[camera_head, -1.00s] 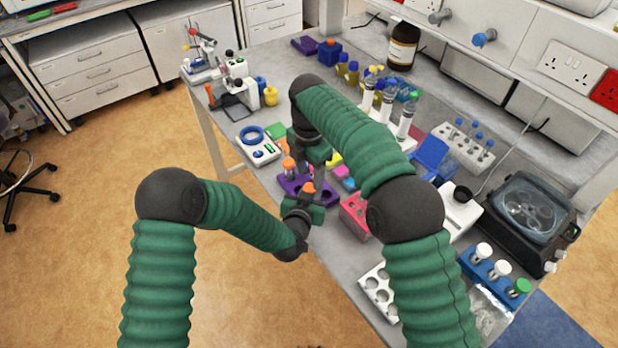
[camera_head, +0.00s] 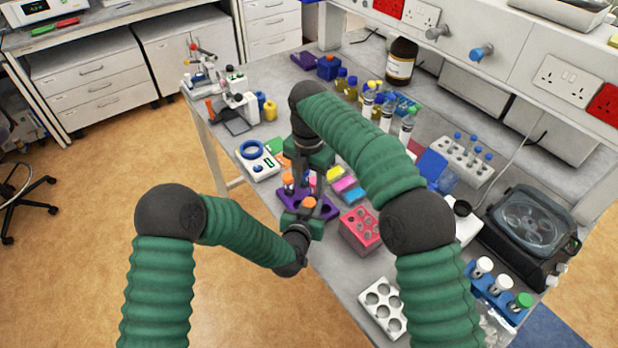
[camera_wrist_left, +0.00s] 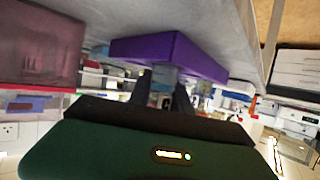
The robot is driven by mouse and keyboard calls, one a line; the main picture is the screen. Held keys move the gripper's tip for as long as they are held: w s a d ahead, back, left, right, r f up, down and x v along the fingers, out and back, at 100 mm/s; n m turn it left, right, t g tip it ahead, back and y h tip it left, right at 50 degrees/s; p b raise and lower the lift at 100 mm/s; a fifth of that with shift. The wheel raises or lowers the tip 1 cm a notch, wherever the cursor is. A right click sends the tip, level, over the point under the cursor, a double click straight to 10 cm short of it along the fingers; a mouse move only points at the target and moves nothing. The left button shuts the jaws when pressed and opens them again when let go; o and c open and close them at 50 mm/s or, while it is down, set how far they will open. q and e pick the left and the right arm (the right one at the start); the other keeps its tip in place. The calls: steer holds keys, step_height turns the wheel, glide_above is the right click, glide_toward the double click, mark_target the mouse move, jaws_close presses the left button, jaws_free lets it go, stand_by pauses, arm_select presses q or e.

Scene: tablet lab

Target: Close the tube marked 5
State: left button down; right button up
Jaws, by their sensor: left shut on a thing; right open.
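A purple rack (camera_head: 285,215) stands near the table's left front edge. A tube with an orange cap (camera_head: 288,179) stands in it, and another orange cap shows behind. My left gripper (camera_head: 308,212) is low at the rack's front side, shut on a tube with an orange cap (camera_head: 309,203). In the left wrist view, the fingers (camera_wrist_left: 162,95) are around a clear tube body (camera_wrist_left: 163,82) beside the purple rack (camera_wrist_left: 165,48). My right gripper (camera_head: 306,180) is open, pointing down over the rack; its fingertips are partly hidden. I cannot read any number on the tubes.
A pink rack (camera_head: 357,232) stands right of the purple rack, with coloured blocks (camera_head: 346,184) behind it. A white rack (camera_head: 382,308) is in front. A white device with a blue ring (camera_head: 257,160) is to the left. My right arm hides part of the table.

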mark_target(309, 202)
step_height(309, 202, down, 7)
steer(key=shift+r, duration=0.2)
steer(key=shift+c, duration=0.5)
jaws_close()
steer(key=m, duration=0.3)
steer(key=shift+m, duration=0.3)
steer(key=shift+o, duration=0.8)
jaws_free()
steer(key=shift+r, duration=2.3)
